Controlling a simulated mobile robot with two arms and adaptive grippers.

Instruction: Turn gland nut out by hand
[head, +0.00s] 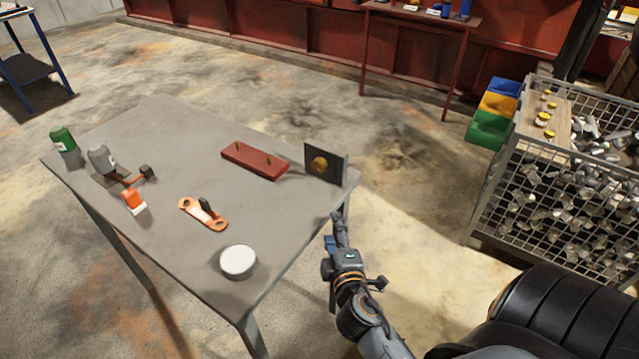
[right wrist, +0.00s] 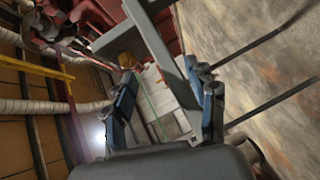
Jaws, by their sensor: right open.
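A brass gland nut (head: 319,163) sits on the face of a dark upright plate (head: 339,166) at the table's right corner. A small brass round shape, which looks like the nut, shows in the right wrist view (right wrist: 127,60), beyond the fingers. My right gripper (head: 338,218) is below and right of the plate, by the table's right edge, apart from the nut. Its blue-padded fingers stand open in the right wrist view (right wrist: 163,98). I cannot tell what the pale shape between them is. My left gripper is out of view.
On the grey table (head: 190,160) are a red block with pegs (head: 255,160), an orange bracket (head: 203,213), a white round tin (head: 238,261), and a green can (head: 63,140). A wire crate (head: 560,190) stands right, with floor between.

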